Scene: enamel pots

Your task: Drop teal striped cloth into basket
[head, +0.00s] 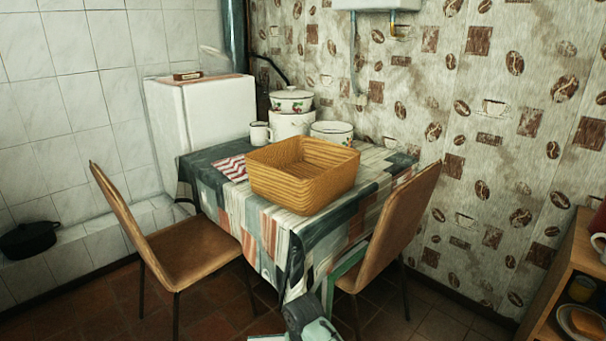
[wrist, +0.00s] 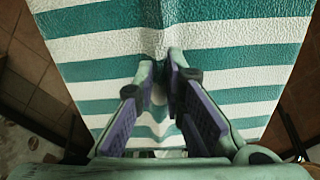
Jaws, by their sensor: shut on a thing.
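The teal and white striped cloth (wrist: 230,58) fills much of the wrist view. My gripper (wrist: 162,60) is shut on it, with a pinched fold running between the fingertips. The woven yellow-brown basket (head: 278,184) stands upright on the table in the head view, and the part of its inside that shows looks empty. Parts of my arm show at the bottom of the head view, in front of the table and below the basket. I cannot make out the cloth clearly there.
The table (head: 240,212) has a patchwork cover. Chairs flank the table at left (head: 190,250) and right (head: 405,215). A wooden shelf (head: 565,270) is at far right.

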